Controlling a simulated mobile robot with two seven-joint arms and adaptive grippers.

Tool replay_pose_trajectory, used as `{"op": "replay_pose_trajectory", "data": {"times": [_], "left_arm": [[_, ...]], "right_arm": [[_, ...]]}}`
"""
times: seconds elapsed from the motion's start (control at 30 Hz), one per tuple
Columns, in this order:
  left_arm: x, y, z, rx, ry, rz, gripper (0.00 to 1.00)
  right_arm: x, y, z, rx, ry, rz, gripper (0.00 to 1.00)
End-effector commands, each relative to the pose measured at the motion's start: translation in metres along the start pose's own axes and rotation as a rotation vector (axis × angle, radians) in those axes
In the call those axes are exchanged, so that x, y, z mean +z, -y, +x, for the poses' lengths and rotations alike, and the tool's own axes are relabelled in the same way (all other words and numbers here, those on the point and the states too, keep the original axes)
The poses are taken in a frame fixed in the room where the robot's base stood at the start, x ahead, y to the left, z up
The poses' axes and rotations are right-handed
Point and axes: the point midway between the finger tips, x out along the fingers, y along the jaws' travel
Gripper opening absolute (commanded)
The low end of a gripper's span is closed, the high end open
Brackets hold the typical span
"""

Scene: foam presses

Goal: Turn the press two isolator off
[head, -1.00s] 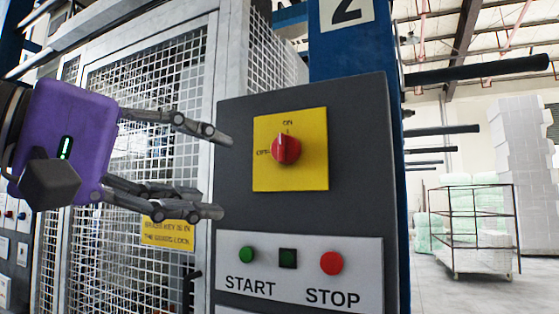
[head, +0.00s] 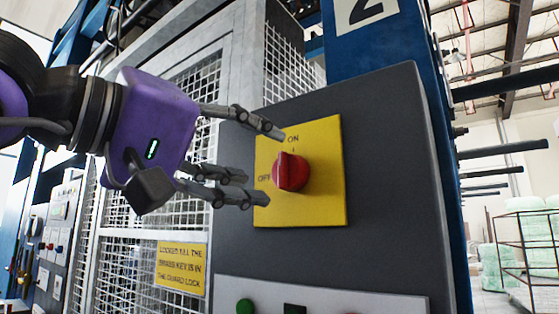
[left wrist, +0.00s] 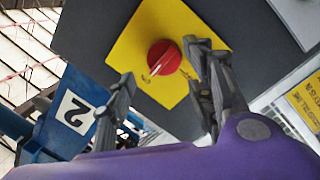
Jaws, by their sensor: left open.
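The isolator is a red rotary knob (head: 290,172) on a yellow plate (head: 325,205) marked ON at the top and OFF at the left. Its pointer stands up toward ON. The plate is on a dark grey panel (head: 390,130) below a blue post marked 2 (head: 362,12). My left gripper (head: 265,165) is open and empty, its fingers reaching over the plate's left edge toward the knob. In the left wrist view the knob (left wrist: 164,57) shows beyond and between the open fingers (left wrist: 160,85); I see no clear contact. My right gripper is not in view.
A mesh guard door (head: 140,225) with a yellow notice (head: 181,267) stands left of the panel. A green button (head: 245,306) sits on the plate below. Dark bars (head: 505,147) stick out at right, and a wire cart (head: 535,250) stands farther back.

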Motion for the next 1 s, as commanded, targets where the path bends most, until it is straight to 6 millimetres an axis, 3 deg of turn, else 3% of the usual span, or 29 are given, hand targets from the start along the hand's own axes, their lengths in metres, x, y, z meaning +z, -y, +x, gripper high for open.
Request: {"op": "replay_pose_trajectory", "data": {"times": [0.1, 0.3, 0.63, 0.93, 1.0], "left_arm": [[0.001, -0.002, 0.02, 0.002, 0.004, -0.001, 0.49], [0.0, -0.001, 0.04, 0.001, 0.001, -0.001, 0.49], [0.0, 0.0, 0.044, 0.0, 0.001, -0.001, 0.48], [0.0, -0.001, 0.044, 0.002, 0.001, 0.0, 0.09], [0.0, -0.001, 0.043, 0.003, 0.001, -0.001, 0.09]], "right_arm": [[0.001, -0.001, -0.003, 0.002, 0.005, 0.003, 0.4], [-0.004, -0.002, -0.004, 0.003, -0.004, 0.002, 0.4], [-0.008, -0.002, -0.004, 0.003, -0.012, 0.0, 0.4], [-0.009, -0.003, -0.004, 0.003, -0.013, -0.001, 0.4], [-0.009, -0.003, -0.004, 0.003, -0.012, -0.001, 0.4]]}}
